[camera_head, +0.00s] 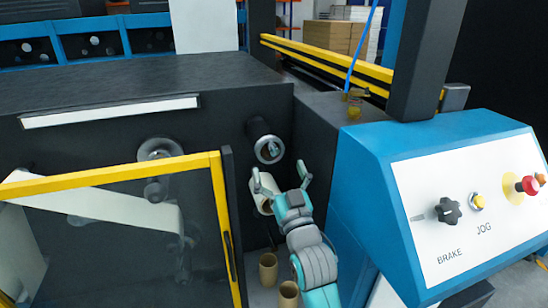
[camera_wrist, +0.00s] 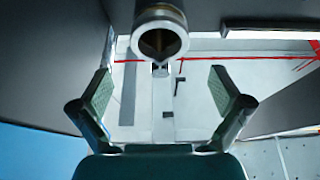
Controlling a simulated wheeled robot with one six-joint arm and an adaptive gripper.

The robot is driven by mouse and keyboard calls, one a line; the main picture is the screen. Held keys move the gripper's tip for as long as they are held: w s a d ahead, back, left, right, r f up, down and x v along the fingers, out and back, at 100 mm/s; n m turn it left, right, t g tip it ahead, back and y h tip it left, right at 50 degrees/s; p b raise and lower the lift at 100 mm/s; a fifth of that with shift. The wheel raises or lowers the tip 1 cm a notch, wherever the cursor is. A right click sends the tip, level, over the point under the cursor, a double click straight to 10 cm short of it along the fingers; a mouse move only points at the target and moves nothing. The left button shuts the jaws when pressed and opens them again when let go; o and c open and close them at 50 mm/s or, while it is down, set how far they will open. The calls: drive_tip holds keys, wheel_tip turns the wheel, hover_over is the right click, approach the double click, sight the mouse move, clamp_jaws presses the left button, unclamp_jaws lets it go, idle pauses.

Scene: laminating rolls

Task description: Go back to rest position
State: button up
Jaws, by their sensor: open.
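My gripper (camera_head: 280,174) is open in front of the dark machine face, with its two fingers spread apart. In the wrist view the gripper (camera_wrist: 163,84) has nothing between its fingertips. A pale roll (camera_head: 262,199) shows just behind and left of the gripper in the head view, partly hidden by it. In the wrist view a round hollow end (camera_wrist: 160,40), with a pale rim and brownish inside, lies beyond the fingertips at the top centre, apart from them. A dark spindle with a metal end (camera_head: 268,149) sticks out above the gripper.
A yellow-framed clear guard door (camera_head: 110,175) stands at left, with a white web behind it. The blue control panel (camera_head: 440,200) is close at right. Two brown cardboard cores (camera_head: 268,268) (camera_head: 288,294) stand low beside my arm.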

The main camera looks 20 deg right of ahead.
drive_tip(key=s+f+g, duration=0.3)
drive_tip(key=s+f, duration=2)
drive_tip(key=s, duration=0.2)
drive_tip(key=s+f+g, duration=0.2)
drive_tip(key=s, duration=1.1)
drive_tip(key=s+f+g, duration=0.2)
drive_tip(key=s, duration=1.1)
drive_tip(key=shift+g, duration=0.3)
drive_tip(key=shift+f, duration=0.1)
